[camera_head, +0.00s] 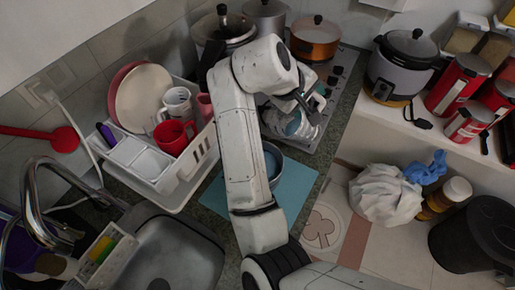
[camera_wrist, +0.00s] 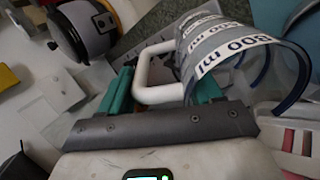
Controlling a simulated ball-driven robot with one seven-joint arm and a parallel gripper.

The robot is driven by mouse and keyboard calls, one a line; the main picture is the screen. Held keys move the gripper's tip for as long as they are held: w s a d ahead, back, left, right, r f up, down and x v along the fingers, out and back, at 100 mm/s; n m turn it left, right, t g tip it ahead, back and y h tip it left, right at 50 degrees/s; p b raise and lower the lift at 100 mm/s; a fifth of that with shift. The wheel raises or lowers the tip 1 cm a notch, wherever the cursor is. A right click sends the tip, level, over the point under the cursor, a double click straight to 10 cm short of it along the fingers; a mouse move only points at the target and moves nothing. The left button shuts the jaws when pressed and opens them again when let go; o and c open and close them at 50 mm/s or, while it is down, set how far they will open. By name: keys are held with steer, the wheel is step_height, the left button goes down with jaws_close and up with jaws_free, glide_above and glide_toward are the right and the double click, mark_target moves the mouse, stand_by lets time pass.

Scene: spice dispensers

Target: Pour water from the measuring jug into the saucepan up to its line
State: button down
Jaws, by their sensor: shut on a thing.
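The measuring jug (camera_head: 288,124) is a clear, greyish vessel, seen partly behind my arm near the hob in the head view. In the wrist view the jug (camera_wrist: 225,45) shows a white band with dark millilitre marks, a dark blue rim and a white handle (camera_wrist: 143,72). The jug looks tilted there. My gripper (camera_wrist: 162,88) is shut on the handle, its teal fingers on either side; it also shows in the head view (camera_head: 310,103). A blue-grey pan (camera_head: 273,160), likely the saucepan, stands on a blue mat, largely hidden by my arm. Its line and any water cannot be made out.
A white dish rack (camera_head: 185,188) with plates, mugs and a red cup (camera_head: 174,137) stands left of my arm. The sink (camera_head: 170,255) is at lower left. Pots, including a copper one (camera_head: 315,40), stand behind. A rice cooker (camera_head: 402,68) and red tins are at right.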

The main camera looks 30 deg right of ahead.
mark_target(318, 94)
steer(key=shift+w+d+r+g+y+p, duration=0.2)
steer(key=shift+d+y+p, duration=0.45)
steer(key=shift+p, duration=0.5)
steer(key=shift+w+d+r+g+y+p, duration=0.15)
steer(key=shift+d+y+p, duration=0.5)
steer(key=shift+p, duration=0.45)
steer(key=shift+w+d+f+y+b, duration=0.1)
steer(key=shift+d+f+y+b, duration=0.2)
steer(key=shift+d+f, duration=0.2)
steer(key=d+y, duration=0.1)
steer(key=f+y, duration=0.1)
steer(key=d, duration=0.1)
steer(key=shift+w+d+f+g+y, duration=0.15)
steer(key=shift+w+d+g+y, duration=0.15)
steer(key=shift+g+y, duration=0.1)
steer(key=shift+w+d+f+y, duration=0.15)
steer(key=shift+d+f+y, duration=0.35)
steer(key=shift+f+y, duration=0.3)
steer(key=shift+r, duration=2.45)
